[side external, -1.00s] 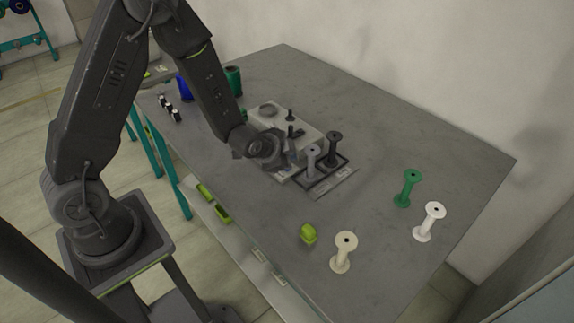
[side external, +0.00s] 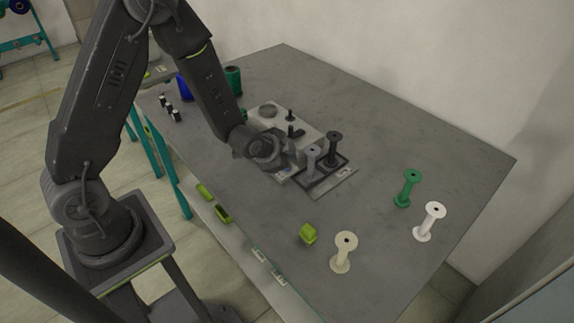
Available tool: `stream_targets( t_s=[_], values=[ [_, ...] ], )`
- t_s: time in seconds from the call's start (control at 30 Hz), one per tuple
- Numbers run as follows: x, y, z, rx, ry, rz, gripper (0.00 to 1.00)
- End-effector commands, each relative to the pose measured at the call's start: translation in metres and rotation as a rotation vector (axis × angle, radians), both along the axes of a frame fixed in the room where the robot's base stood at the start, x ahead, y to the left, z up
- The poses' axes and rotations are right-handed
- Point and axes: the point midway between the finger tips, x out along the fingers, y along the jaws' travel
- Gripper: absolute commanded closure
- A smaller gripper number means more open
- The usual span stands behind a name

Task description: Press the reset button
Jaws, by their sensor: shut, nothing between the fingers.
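My gripper (side external: 280,160) is at the near left side of the winding machine, low over its base (side external: 305,117). It is shut and empty. Its fingertips are small and dark here and merge with the machine. I cannot make out the reset button; it may be hidden behind my gripper and wrist. I cannot tell whether the fingertips touch anything. A grey bobbin (side external: 312,155) and a dark bobbin (side external: 334,143) stand upright in the dark-framed tray (side external: 346,164) just right of my gripper.
A green bobbin (side external: 408,187), a white bobbin (side external: 431,220) and a cream bobbin (side external: 344,252) stand on the right part of the table (side external: 375,120). A yellow-green block (side external: 308,233) lies near the front edge. Blue (side external: 184,88) and green (side external: 233,79) spools stand at the back left.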

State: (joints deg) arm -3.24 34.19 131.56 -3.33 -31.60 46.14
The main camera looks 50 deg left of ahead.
Motion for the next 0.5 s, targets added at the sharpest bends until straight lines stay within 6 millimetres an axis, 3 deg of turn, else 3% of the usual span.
stream_targets(
  t_s=[0.5],
  values=[
    [-0.0001,0.0,-0.0086,0.0,0.0,0.0,1.0]
  ],
)
